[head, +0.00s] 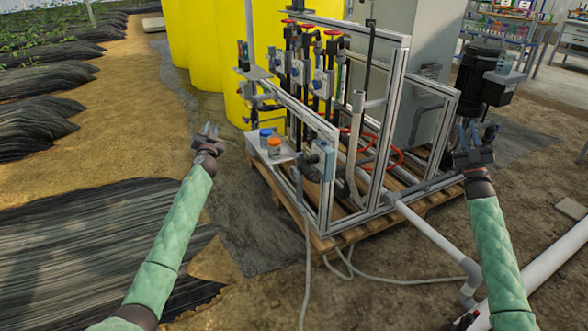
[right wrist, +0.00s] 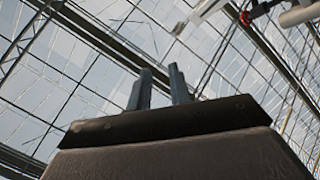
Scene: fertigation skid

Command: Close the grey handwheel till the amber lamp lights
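The fertigation skid (head: 393,120) is an aluminium frame with pipes and valves on a wooden pallet, in the middle of the head view. I cannot pick out a grey handwheel for certain; red handwheels (head: 333,33) show at the top of the pipes. I cannot make out an amber lamp or whether one is lit. My left gripper (head: 211,128) is open and empty, left of the skid and apart from it. My right gripper (head: 478,132) is open and empty, right of the frame. Its parted fingers (right wrist: 160,88) show nothing between them in the right wrist view.
Blue-capped (head: 265,137) and orange-capped (head: 274,147) jars stand on a small skid shelf (head: 259,153). A dark motor or pump (head: 484,77) is near my right gripper. A grey cabinet (head: 415,65) and yellow tanks (head: 205,50) stand behind. Pipes and hoses (head: 400,281) lie in front.

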